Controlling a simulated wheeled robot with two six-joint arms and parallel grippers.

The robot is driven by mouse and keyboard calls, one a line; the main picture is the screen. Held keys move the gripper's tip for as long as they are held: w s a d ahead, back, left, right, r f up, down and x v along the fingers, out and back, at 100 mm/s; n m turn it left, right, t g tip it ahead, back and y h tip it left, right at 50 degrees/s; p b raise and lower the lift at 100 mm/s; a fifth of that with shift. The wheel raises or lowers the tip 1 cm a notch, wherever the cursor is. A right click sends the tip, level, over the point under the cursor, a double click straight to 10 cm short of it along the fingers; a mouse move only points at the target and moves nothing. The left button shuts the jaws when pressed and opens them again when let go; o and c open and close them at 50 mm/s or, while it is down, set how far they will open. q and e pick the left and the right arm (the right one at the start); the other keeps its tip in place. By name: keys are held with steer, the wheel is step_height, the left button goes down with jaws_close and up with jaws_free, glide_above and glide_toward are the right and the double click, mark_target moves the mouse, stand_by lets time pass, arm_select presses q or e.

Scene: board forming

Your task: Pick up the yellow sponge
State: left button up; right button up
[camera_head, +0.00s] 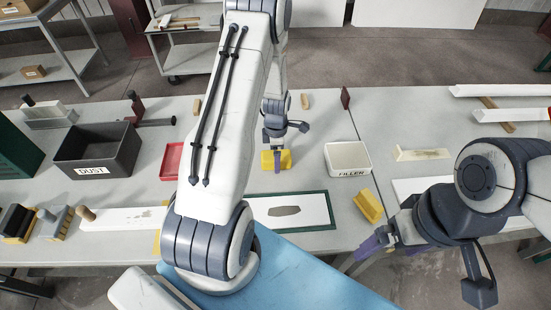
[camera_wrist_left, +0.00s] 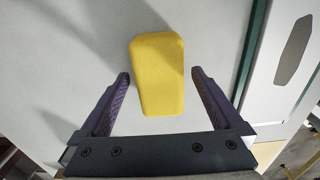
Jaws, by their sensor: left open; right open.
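The yellow sponge (camera_head: 267,161) lies on the grey table just behind a green-framed white board. My left gripper (camera_head: 277,165) is above it and partly covers it in the head view. In the left wrist view the sponge (camera_wrist_left: 157,60) is a rounded yellow block, with its near part between the open purple fingers of my left gripper (camera_wrist_left: 160,74). Gaps show on both sides, so the fingers do not grip it. My right gripper (camera_head: 392,247) is open at the table's front edge, in front of a second yellow block (camera_head: 368,206).
A FILLER box (camera_head: 347,156) stands right of the sponge and a red tray (camera_head: 172,160) left of it. The framed board (camera_head: 317,211) lies in front. A dark DUST bin (camera_head: 120,158) is farther left. Table behind the sponge is mostly clear.

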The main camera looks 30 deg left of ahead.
arm_select(q)
steer(key=c, duration=1.4)
steer(key=shift+r, duration=0.2)
steer(key=shift+r, duration=0.2)
step_height(320, 180, up, 4)
steer(key=shift+w+d+f+b, duration=0.15)
steer(key=shift+f+b, duration=0.1)
steer(key=shift+b, duration=0.8)
steer(key=w+d+r+b, duration=0.3)
steer(key=w+d+r, duration=0.2)
steer(key=d+r, duration=0.2)
steer(key=d, duration=0.2)
steer(key=shift+w+d, duration=0.3)
steer(key=shift+w, duration=0.1)
steer(key=shift+f, duration=0.1)
